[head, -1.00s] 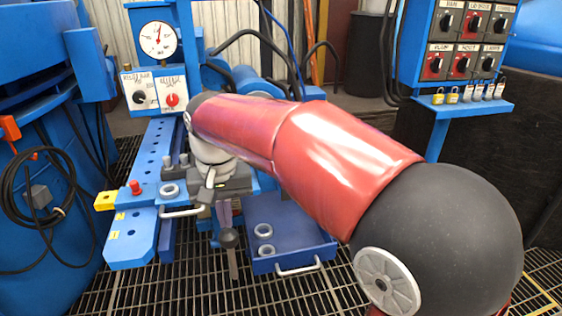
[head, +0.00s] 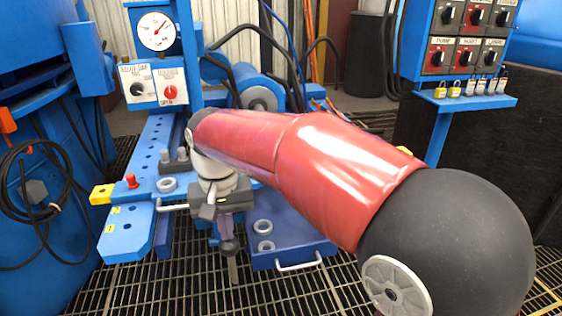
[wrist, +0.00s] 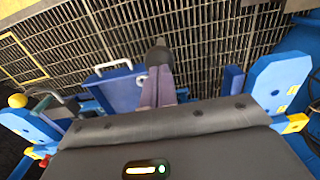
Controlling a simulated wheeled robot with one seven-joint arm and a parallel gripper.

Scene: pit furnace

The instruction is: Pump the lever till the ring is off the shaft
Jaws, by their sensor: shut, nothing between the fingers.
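My gripper (head: 226,236) points down between the blue beam and the blue tray, its fingers shut with nothing between them. In the wrist view the purple fingers (wrist: 160,88) lie side by side. A dark knob-like end (head: 229,246) on a grey bar, seemingly the lever, is right at the fingertips; it also shows in the wrist view (wrist: 158,54). I cannot tell whether they touch. A round grey metal end (head: 259,98) shows on the blue cylinder behind my arm. I cannot make out which ring is on the shaft; my arm hides much of the machine.
A blue tray (head: 300,240) holds two rings. A gauge (head: 156,30) stands above a panel with a red knob (head: 170,92). A switch cabinet (head: 425,50) is at right. Grating covers the floor.

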